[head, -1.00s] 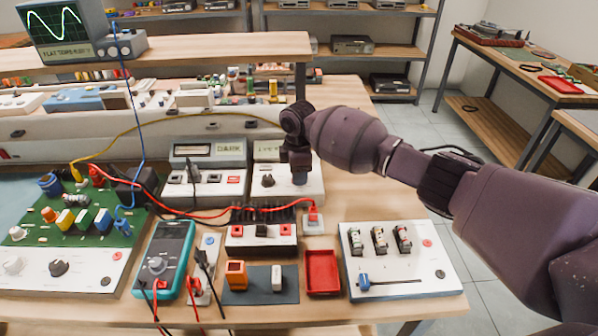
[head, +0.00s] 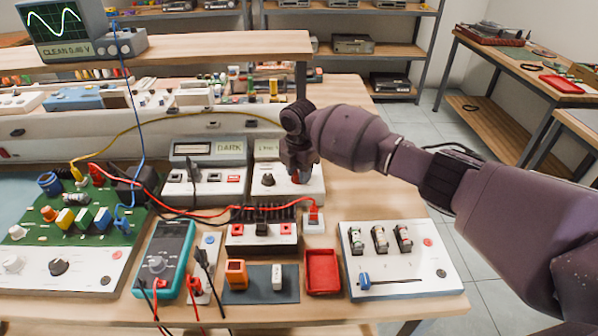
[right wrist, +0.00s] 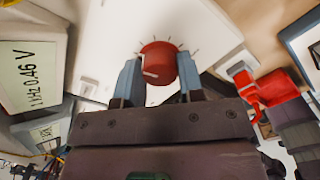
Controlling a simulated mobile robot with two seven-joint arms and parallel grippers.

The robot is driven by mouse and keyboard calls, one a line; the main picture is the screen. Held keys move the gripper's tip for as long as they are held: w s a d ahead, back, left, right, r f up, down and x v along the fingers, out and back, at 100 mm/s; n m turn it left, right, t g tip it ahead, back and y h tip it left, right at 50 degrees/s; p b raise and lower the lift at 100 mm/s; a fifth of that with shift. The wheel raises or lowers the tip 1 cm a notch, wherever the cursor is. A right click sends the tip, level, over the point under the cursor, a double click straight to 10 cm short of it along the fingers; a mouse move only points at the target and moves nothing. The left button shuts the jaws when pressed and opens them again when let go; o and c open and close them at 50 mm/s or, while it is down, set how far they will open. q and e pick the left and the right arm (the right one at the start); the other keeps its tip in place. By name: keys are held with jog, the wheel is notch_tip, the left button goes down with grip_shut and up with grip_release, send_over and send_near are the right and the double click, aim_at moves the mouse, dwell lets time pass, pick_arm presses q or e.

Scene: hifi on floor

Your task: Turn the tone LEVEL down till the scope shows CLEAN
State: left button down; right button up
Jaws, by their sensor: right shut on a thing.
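The scope (head: 65,30) stands on the raised shelf at the upper left. Its screen shows a rounded green wave, and the strip below reads CLEAN with a voltage that looks like 0.46 V. The white tone box (head: 285,190) sits on the bench, with a black knob (head: 267,180) on its left side. My right gripper (head: 301,176) reaches down over its right side. In the right wrist view, the gripper (right wrist: 160,78) is shut on the red LEVEL knob (right wrist: 158,60), one finger on each side. The display (right wrist: 30,75) there reads 1 kHz 0.46 V. My left gripper is out of view.
Beside the tone box is a box with a display reading DARK (head: 208,150). In front are a red tray (head: 322,270), a teal multimeter (head: 165,258) and a white panel (head: 400,262). A red lead crosses the bench near the tone box.

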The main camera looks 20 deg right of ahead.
dwell(0.4)
jog(key=o, duration=0.9)
jog(key=shift+r, duration=0.55)
notch_tip(320, 180, up, 8)
jog(key=shift+r+p, duration=0.1)
jog(key=shift+p, duration=0.5)
jog(key=shift+r, duration=0.8)
